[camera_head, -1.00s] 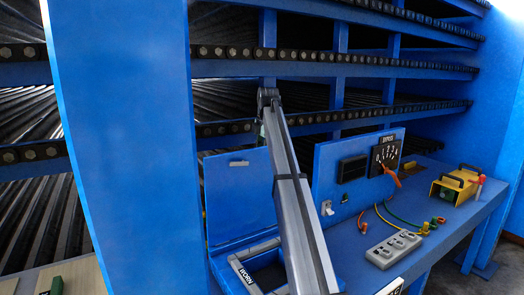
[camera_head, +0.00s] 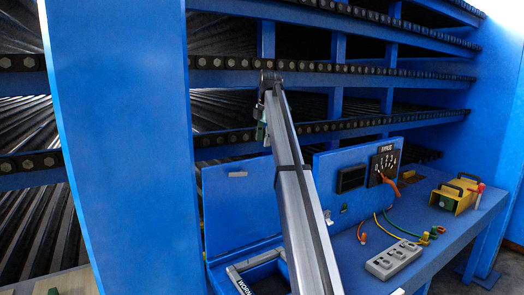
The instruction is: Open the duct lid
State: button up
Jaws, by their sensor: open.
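The duct lid (camera_head: 238,208) is a blue panel with a small pale handle (camera_head: 237,174) near its top edge. It stands upright at the back of a box opening with a grey rim (camera_head: 236,277). My grey arm crosses in front of the lid's right side and covers part of the opening. My gripper (camera_head: 268,82) is the small dark end at the arm's far tip, open, above the lid's top right corner in the picture. Its fingers are too small to make out clearly, and no contact with the lid is visible.
Right of my arm stands a blue panel with a dial (camera_head: 383,166) and an orange handle. On the bench are a grey socket block (camera_head: 393,260), coloured cables (camera_head: 400,228) and a yellow box (camera_head: 455,196). Roller racks (camera_head: 330,75) fill the back; a blue post (camera_head: 120,150) stands left.

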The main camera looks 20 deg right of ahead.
jog(key=shift+s+r, duration=0.25)
jog(key=shift+r, duration=0.95)
